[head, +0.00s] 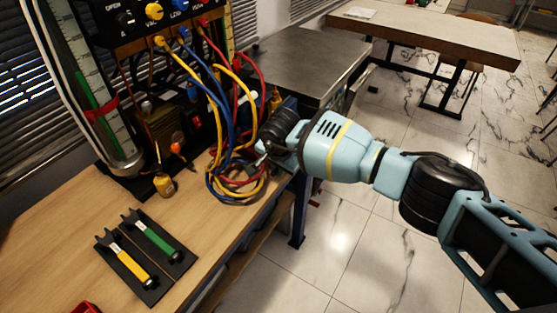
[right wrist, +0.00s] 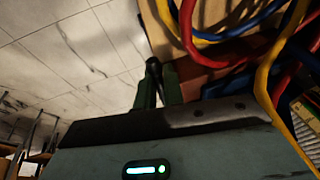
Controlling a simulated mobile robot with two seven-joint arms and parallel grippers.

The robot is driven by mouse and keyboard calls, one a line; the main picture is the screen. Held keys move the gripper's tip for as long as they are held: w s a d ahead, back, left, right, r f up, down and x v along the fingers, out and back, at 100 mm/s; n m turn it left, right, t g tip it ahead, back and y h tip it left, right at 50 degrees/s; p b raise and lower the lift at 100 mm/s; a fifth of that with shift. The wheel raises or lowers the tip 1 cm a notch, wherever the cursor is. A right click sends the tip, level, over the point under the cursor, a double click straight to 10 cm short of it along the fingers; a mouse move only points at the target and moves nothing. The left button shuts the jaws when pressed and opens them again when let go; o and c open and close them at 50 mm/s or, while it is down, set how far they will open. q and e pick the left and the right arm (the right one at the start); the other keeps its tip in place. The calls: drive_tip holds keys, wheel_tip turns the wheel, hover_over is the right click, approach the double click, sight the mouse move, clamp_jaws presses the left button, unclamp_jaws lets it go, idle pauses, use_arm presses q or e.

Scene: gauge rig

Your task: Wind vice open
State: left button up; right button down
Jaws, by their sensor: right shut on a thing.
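My right gripper (head: 264,158) reaches in from the right to the bench's right edge, beside a tangle of cables. In the right wrist view its green fingers (right wrist: 157,88) are closed around a slim dark upright piece with a rounded top, which looks like the vice handle (right wrist: 153,68). My left gripper is not in view.
Looped red, blue and yellow cables (head: 222,110) hang from the panel (head: 150,20) right next to my gripper. Green and yellow wrenches or tools (head: 152,238) lie in dark holders on the wooden bench (head: 60,235). A metal table (head: 305,55) stands behind. Floor at right is open.

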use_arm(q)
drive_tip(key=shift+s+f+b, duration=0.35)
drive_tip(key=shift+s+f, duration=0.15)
use_arm(e)
drive_tip(key=shift+w+d+f+n+t+h, duration=0.1)
drive_tip(key=shift+w+f+t+h, duration=0.2)
drive_tip(key=shift+f+t, duration=0.4)
drive_tip(key=shift+w+d+f+n+t+h, duration=0.1)
drive_tip(key=shift+f+t+h, duration=0.35)
drive_tip(key=shift+f, duration=0.35)
drive_tip(key=shift+w+f+n+t+h, duration=0.15)
drive_tip(key=shift+f+t+h, duration=0.1)
drive_tip(key=shift+f+t, duration=0.45)
drive_tip(key=c, duration=1.9)
unclamp_jaws()
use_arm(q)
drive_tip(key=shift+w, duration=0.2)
use_arm(e)
drive_tip(key=o, duration=0.3)
drive_tip(key=shift+w+a+f, duration=0.1)
drive_tip(key=shift+w+f, duration=0.05)
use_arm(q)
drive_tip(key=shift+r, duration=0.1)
use_arm(e)
drive_tip(key=shift+o, duration=0.2)
